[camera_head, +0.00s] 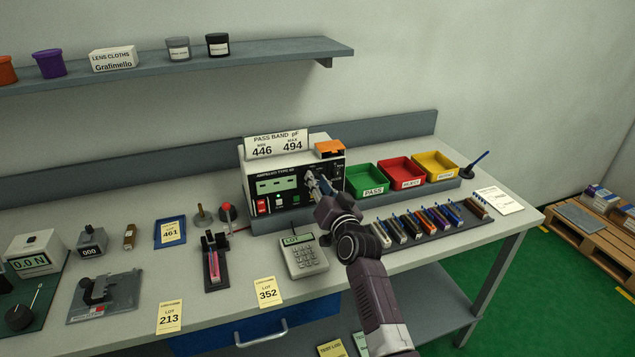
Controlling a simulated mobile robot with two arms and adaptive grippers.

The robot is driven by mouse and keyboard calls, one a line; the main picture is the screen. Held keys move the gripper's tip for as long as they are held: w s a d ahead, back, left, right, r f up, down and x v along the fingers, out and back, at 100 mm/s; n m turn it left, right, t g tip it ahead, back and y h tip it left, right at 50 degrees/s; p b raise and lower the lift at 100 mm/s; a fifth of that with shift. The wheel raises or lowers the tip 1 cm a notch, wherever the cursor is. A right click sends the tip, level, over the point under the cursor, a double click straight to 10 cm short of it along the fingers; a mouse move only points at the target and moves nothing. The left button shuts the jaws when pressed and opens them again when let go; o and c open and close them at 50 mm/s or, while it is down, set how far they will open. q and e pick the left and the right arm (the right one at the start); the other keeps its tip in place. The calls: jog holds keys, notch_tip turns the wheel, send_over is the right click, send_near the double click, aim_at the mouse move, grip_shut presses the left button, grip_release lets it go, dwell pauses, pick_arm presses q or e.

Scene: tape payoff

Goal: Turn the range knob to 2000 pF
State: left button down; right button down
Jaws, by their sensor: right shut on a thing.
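The capacitance meter (263,198) stands on the bench, a white box with a black front panel, a small screen (276,186) and red, white and green buttons. A card (276,145) on top reads PASS BAND pF, 446 and 494. My right gripper (321,184) is at the right part of the panel, shut on what seems to be the range knob. The knob is hidden behind the fingers, so its setting cannot be read. My left gripper is not in view.
Green, red and yellow bins (367,179) stand right of the meter. A row of several coloured parts (430,220) lies in front of them. A keypad (303,257) and a red-topped lever (227,212) stand close by. A shelf (270,55) hangs above.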

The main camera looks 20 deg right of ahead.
jog(key=n+p, duration=0.1)
jog(key=n, duration=1)
jog(key=shift+a, duration=0.15)
jog(key=shift+f+n, duration=0.1)
jog(key=shift+n, duration=0.2)
dwell(0.4)
jog(key=c, duration=1.7)
grip_release()
jog(key=s, duration=1.2)
jog(key=shift+d, duration=0.25)
